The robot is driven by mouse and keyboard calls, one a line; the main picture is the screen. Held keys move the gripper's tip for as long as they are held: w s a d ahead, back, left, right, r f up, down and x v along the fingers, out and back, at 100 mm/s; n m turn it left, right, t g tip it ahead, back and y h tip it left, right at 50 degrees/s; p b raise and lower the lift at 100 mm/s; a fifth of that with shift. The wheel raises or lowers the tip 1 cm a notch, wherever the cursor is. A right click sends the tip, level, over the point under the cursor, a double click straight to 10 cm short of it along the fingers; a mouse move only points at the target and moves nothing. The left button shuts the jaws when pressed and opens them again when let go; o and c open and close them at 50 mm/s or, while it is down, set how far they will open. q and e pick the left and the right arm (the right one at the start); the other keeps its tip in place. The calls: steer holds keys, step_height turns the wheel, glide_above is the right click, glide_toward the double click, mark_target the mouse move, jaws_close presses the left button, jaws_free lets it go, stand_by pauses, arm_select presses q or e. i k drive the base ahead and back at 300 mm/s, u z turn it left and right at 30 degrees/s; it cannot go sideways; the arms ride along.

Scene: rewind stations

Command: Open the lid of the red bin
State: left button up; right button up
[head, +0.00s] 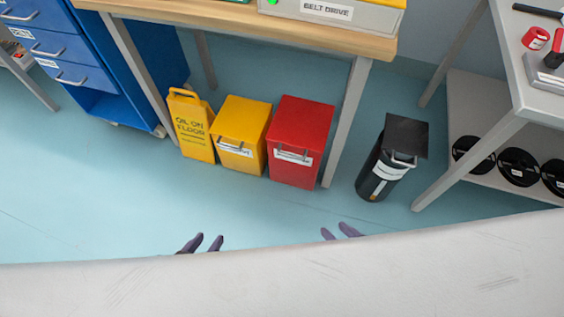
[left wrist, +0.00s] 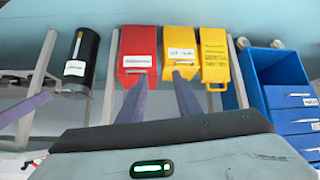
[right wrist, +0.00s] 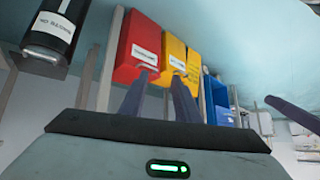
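The red bin (head: 297,150) stands on the floor under the wooden table, with its red lid (head: 302,120) shut. A handle (head: 293,154) and a white label are on its front. It also shows in the left wrist view (left wrist: 137,47) and the right wrist view (right wrist: 133,48). My left gripper (head: 209,243) is open and empty, in front of the bins and well short of them. My right gripper (head: 338,231) is open and empty, in front of and to the right of the red bin. My grippers' lower parts are hidden behind a pale surface.
A yellow bin (head: 240,140) stands left of the red bin, then a yellow floor sign (head: 191,125). A black bin (head: 385,165) stands to the right, past a table leg (head: 347,120). A blue cabinet (head: 110,60) is at left, a grey shelf (head: 480,100) at right. The floor before the bins is clear.

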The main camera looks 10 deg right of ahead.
mark_target(298, 122)
steer(key=u, duration=0.85)
steer(key=i, duration=0.9)
steer(key=z, duration=1.6)
